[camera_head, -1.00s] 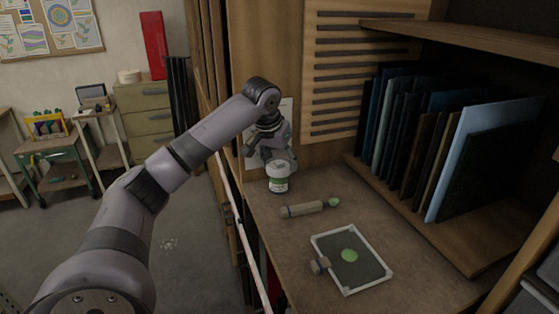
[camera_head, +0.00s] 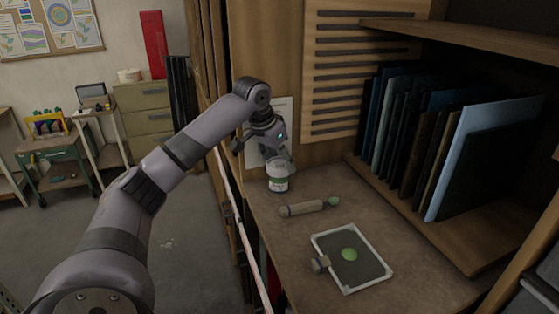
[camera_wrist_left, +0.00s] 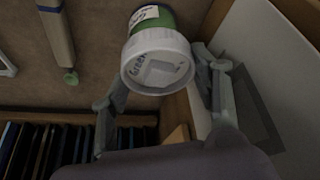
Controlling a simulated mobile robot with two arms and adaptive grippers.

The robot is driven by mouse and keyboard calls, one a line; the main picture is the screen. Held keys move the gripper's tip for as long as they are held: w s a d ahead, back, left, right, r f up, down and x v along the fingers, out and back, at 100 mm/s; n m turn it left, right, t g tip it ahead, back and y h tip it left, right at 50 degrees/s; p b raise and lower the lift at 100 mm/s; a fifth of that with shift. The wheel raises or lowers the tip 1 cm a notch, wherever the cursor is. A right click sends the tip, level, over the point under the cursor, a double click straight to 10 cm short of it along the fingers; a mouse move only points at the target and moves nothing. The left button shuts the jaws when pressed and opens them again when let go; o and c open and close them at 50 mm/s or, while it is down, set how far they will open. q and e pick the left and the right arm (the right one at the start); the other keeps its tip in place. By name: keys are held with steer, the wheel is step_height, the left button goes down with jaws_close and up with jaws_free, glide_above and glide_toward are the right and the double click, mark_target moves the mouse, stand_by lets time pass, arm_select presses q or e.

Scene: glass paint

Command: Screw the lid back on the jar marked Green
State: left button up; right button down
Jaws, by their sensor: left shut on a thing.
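The jar marked Green (camera_head: 277,184) stands upright on the wooden worktop, with a white lid (camera_head: 278,166) on its top. In the left wrist view the lid (camera_wrist_left: 157,68) fills the top middle and bears a label reading Green. The jar's green body (camera_wrist_left: 152,18) shows behind it. My left gripper (camera_head: 279,158) is over the jar from above, with its fingers on opposite sides of the lid, shut on it. How tightly the lid sits on the thread cannot be seen. My right gripper is not in view.
A wooden-handled tool with a green end (camera_head: 310,208) lies in front of the jar. Upright panels (camera_head: 485,160) stand in a rack at right. A wooden wall stands close behind the jar.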

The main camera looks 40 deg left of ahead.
arm_select(q)
steer(key=shift+f+m+h, duration=0.2)
steer(key=shift+m+h, duration=0.1)
steer(key=shift+m, duration=0.5)
steer(key=shift+s, duration=0.1)
steer(key=m+h, duration=0.1)
steer(key=m, duration=0.2)
steer(key=shift+d+g, duration=0.1)
steer(key=shift+g, duration=0.2)
steer(key=shift+m+h, duration=0.4)
steer(key=shift+m, duration=0.7)
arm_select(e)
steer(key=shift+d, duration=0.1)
arm_select(q)
steer(key=shift+r+g, duration=0.1)
steer(key=shift+g, duration=0.2)
